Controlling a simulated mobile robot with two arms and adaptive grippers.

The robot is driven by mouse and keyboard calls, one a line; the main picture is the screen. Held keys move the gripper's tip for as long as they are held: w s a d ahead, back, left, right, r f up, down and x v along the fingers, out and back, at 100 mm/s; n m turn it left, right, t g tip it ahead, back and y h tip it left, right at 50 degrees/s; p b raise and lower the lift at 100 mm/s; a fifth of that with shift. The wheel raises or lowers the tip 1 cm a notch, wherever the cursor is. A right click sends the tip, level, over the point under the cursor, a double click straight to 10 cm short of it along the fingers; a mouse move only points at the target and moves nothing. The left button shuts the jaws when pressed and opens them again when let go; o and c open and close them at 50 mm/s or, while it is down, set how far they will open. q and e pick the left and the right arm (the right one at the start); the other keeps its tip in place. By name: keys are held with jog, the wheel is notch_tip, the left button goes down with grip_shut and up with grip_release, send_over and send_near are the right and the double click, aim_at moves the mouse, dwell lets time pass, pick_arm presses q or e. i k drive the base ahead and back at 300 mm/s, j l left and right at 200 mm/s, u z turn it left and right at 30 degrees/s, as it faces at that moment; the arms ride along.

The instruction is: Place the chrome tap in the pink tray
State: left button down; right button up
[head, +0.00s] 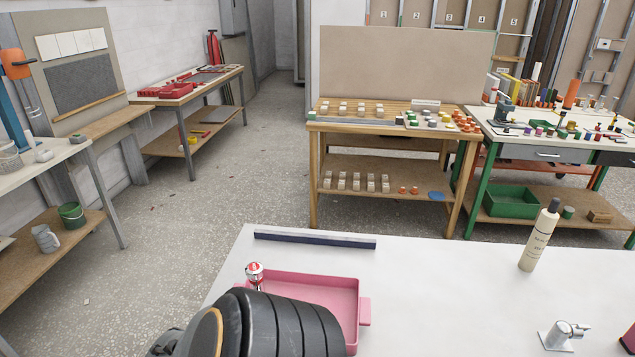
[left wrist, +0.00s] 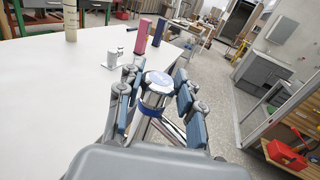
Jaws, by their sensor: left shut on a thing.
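The pink tray (head: 318,284) lies on the white table in the head view, its near part hidden by my black arm. In the left wrist view my left gripper (left wrist: 157,98) is shut on a chrome cylindrical piece with a blue band (left wrist: 156,88). The tray is not seen there. My right gripper is not in view.
A cream bottle (head: 538,237) stands on the table right of the tray. A dark strip (head: 314,241) lies behind the tray. A pink block (left wrist: 143,36) and a dark block (left wrist: 160,31) stand past the tap. Table between tray and bottle is clear.

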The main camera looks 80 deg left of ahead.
aim_at(347, 325)
jog(key=i+l+u, duration=0.35)
jog(key=i, duration=0.25)
jog(key=l+u, duration=0.1)
jog(key=u, duration=1.35)
